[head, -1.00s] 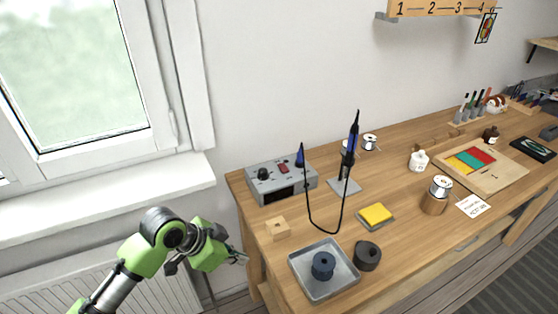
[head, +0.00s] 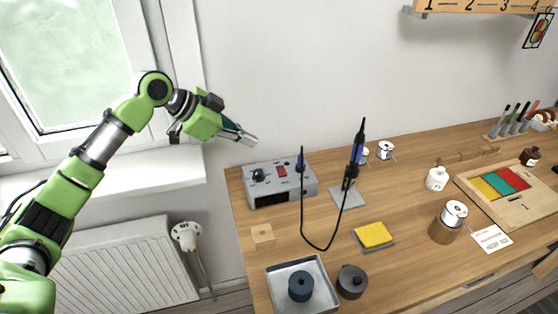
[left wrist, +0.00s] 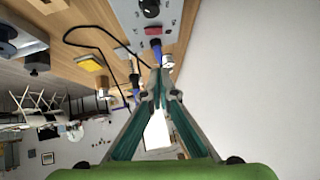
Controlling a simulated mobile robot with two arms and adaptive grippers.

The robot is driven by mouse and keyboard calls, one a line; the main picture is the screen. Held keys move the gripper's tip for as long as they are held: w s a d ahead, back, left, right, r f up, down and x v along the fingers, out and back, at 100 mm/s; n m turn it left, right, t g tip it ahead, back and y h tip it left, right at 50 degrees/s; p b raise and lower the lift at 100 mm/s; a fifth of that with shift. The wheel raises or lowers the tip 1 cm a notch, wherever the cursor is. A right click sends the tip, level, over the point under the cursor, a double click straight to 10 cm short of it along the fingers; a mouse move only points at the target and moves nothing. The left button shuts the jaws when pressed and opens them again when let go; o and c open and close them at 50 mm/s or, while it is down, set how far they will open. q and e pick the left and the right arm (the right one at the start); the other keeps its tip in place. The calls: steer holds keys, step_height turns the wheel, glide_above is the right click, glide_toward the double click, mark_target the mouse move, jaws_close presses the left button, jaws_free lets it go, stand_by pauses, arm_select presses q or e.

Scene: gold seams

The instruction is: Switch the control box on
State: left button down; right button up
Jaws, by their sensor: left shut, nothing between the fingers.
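The control box (head: 279,184) is a grey box at the left back of the workbench, with a black knob (head: 258,175), a red switch (head: 281,171), a dark front display and a blue plug with a black cable. The box also shows at the top of the left wrist view (left wrist: 170,14), with the red switch (left wrist: 124,26) in it. My left gripper (head: 250,139) is shut and empty, above and behind the box's left part, apart from it. My right gripper is not in view.
A soldering iron (head: 357,150) stands upright in its stand right of the box, its cable looping in front. A wooden block (head: 262,233), metal tray (head: 327,297) and yellow sponge (head: 373,234) lie nearer. The window sill (head: 150,172) is at left.

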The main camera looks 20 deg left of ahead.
arm_select(q)
steer(key=p, duration=0.2)
glide_above(284, 167)
steer(key=s+a, duration=0.2)
steer(key=s, duration=0.1)
steer(key=f, duration=0.7)
steer(key=shift+w+d, duration=0.2)
steer(key=shift+w, duration=0.05)
steer(key=f, duration=0.2)
steer(key=f+p, duration=0.1)
steer(key=shift+w+a+f, duration=0.2)
steer(key=shift+a, duration=0.1)
steer(key=shift+f, duration=0.35)
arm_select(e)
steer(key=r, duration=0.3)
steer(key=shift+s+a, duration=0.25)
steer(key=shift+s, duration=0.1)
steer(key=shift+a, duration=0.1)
